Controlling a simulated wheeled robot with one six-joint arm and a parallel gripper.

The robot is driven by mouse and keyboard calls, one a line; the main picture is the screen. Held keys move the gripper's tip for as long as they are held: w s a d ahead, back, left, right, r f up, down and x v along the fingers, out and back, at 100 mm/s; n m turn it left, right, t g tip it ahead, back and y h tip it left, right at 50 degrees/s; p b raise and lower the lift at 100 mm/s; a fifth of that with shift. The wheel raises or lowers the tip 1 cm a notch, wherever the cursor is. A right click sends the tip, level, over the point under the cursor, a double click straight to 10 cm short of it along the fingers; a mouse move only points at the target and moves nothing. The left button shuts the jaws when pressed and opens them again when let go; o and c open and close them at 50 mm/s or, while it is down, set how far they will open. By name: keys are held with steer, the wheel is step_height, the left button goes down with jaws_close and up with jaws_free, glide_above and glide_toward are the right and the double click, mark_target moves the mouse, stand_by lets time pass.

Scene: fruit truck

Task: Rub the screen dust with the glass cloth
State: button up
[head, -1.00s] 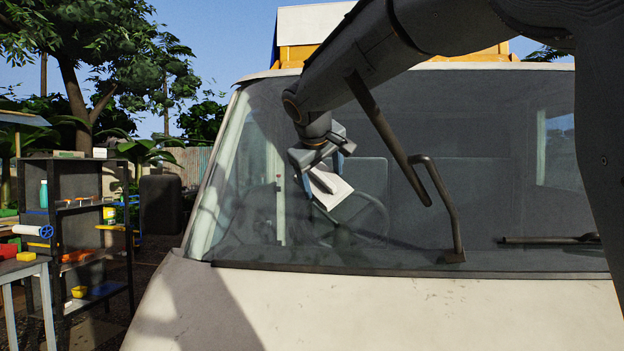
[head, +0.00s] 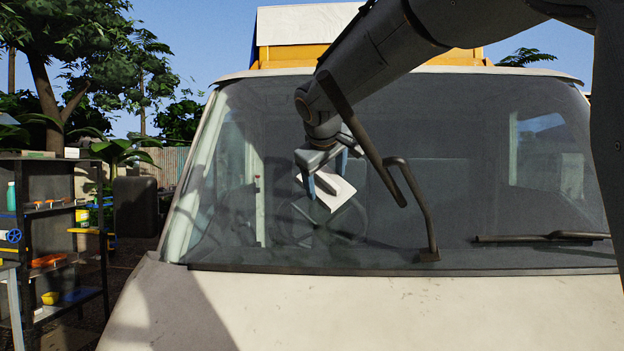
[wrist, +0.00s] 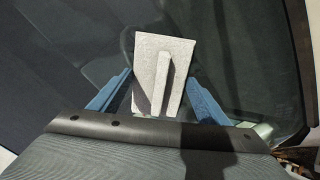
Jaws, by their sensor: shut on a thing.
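The glass cloth (head: 337,196) is a white, flat square pad with a raised ridge on its back. My gripper (head: 327,176) is shut on it and holds it in front of the truck's windscreen (head: 400,225). In the wrist view the cloth (wrist: 152,60) shows its ridged back between the blue fingers of my gripper (wrist: 160,105). I cannot tell whether the cloth touches the glass. The windscreen looks dull and greyish, and I cannot make out separate dust patches. A steering wheel shows dimly behind the glass.
A raised wiper (head: 415,205) stands off the glass just right of the cloth, close to my arm. Another wiper (head: 540,238) lies along the lower right. A dark shelf (head: 50,240) with several items stands at the left. The windscreen's left part is free.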

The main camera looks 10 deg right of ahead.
mark_target(360, 187)
steer(key=shift+s+d+p, duration=0.3)
steer(key=shift+d+p, duration=0.1)
steer(key=shift+d, duration=1.05)
steer(key=shift+s+d+p, duration=0.3)
steer(key=shift+d+p, duration=0.15)
steer(key=shift+d, duration=1)
steer(key=shift+s+d+p, duration=0.3)
steer(key=shift+d+p, duration=0.1)
steer(key=shift+d, duration=1.05)
steer(key=shift+a, duration=0.1)
steer(key=d+p+v, duration=0.1)
steer(key=v, duration=0.5)
steer(key=shift+a, duration=0.5)
steer(key=p+v, duration=0.1)
steer(key=v, duration=0.2)
